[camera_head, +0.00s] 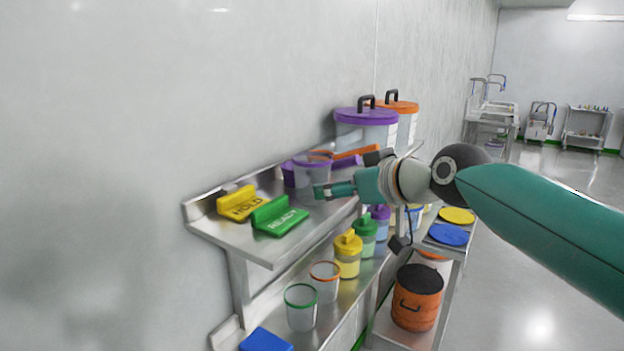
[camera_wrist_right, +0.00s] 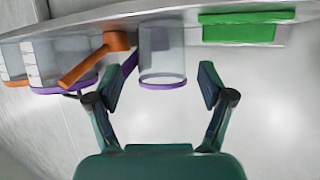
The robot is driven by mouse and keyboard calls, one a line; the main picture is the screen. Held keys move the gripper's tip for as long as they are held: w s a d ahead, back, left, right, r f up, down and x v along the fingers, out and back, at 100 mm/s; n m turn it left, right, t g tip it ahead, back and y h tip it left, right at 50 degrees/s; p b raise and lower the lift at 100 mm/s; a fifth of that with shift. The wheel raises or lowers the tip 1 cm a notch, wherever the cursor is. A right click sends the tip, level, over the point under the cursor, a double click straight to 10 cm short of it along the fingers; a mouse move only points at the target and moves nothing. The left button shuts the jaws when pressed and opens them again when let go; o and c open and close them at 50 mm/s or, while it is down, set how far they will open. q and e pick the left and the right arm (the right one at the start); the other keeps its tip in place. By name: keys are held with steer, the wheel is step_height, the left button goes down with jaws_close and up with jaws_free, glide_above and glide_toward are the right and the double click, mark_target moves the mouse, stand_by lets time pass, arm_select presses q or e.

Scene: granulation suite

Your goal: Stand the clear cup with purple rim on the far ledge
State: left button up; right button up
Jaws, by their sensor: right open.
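The clear cup with purple rim (camera_head: 314,172) stands upright on the upper wall shelf (camera_head: 263,247), just beyond the signs. It also shows in the right wrist view (camera_wrist_right: 162,55), ahead of and roughly between my fingers. My right gripper (camera_head: 318,191) reaches in from the right over this shelf; its fingers are beside the cup in the head view. In the right wrist view my right gripper (camera_wrist_right: 161,88) is spread open with nothing between the pads. My left gripper is in neither view.
A yellow HOLD sign (camera_head: 238,204) and green READY sign (camera_head: 279,217) sit at the shelf's near end. An orange-handled tool (camera_wrist_right: 95,60) and a purple-lidded tub (camera_head: 366,118) are close beyond the cup. Cups and jars (camera_head: 347,258) fill the lower shelf.

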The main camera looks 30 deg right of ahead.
mark_target(312, 189)
steer(key=x, duration=0.4)
steer(key=shift+w+d+p, duration=0.1)
steer(key=shift+w+p, duration=0.2)
steer(key=p+x, duration=0.1)
steer(key=x, duration=0.1)
steer(key=p+x, duration=0.1)
steer(key=x, duration=0.1)
steer(key=shift+w+a+f, duration=0.2)
steer(key=shift+f, duration=0.15)
steer(key=shift+w+f, duration=0.2)
steer(key=shift+w, duration=0.2)
steer(key=shift+s, duration=0.1)
steer(key=c, duration=0.9)
steer(key=shift+c, duration=0.2)
steer(key=shift+r, duration=0.15)
